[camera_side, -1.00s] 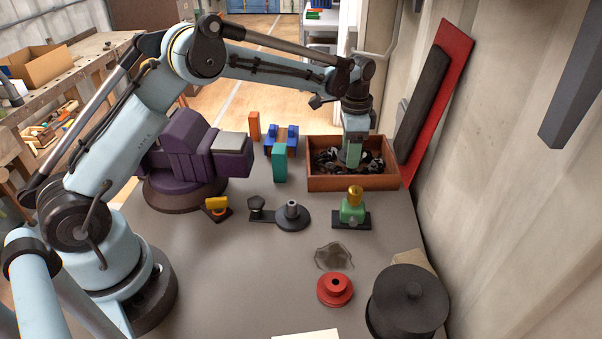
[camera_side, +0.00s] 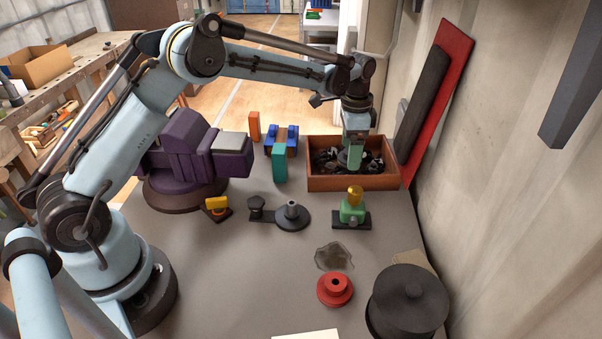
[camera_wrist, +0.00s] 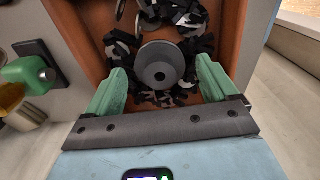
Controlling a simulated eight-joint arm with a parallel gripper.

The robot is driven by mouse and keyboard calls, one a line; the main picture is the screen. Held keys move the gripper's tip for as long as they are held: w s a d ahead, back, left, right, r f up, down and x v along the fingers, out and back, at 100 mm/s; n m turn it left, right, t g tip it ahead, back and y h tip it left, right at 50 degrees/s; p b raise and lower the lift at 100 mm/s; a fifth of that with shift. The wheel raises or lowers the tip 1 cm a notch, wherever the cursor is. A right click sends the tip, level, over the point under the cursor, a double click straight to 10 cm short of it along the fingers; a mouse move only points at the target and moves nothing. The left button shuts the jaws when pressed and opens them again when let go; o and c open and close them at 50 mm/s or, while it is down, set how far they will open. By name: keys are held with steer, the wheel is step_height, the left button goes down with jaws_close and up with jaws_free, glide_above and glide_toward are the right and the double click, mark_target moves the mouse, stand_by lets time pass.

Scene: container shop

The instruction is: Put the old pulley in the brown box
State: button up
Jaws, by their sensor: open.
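The brown box (camera_side: 352,184) stands at the back right of the table and holds many dark metal parts. A grey, round, stepped pulley with a centre hole (camera_wrist: 160,66) lies on those parts inside the box. My gripper (camera_side: 354,163) is over the box with its fingers inside the walls. In the wrist view the two green fingers (camera_wrist: 160,85) are apart on either side of the pulley, with gaps visible; they do not grip it. In the side view the pulley is mostly hidden by the fingers.
A green fixture with a brass knob (camera_side: 352,209) stands in front of the box. A red pulley (camera_side: 335,289), a black lidded pot (camera_side: 408,303), a dark post on a round base (camera_side: 292,216) and a purple vise (camera_side: 190,150) are on the table. The wall is close on the right.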

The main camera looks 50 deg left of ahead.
step_height(320, 180, up, 12)
steer(key=shift+f, duration=0.25)
stand_by(0.4)
steer(key=s+r+n+t, duration=0.3)
steer(key=s+r+n, duration=0.15)
steer(key=s, duration=0.65)
steer(key=s+f+n+t, duration=0.1)
steer(key=s+f+t, duration=0.1)
steer(key=s, duration=0.4)
steer(key=s+f+n+t, duration=0.2)
steer(key=s+f, duration=0.1)
steer(key=s, duration=0.4)
steer(key=shift+s+f, duration=0.2)
steer(key=shift+f, duration=0.05)
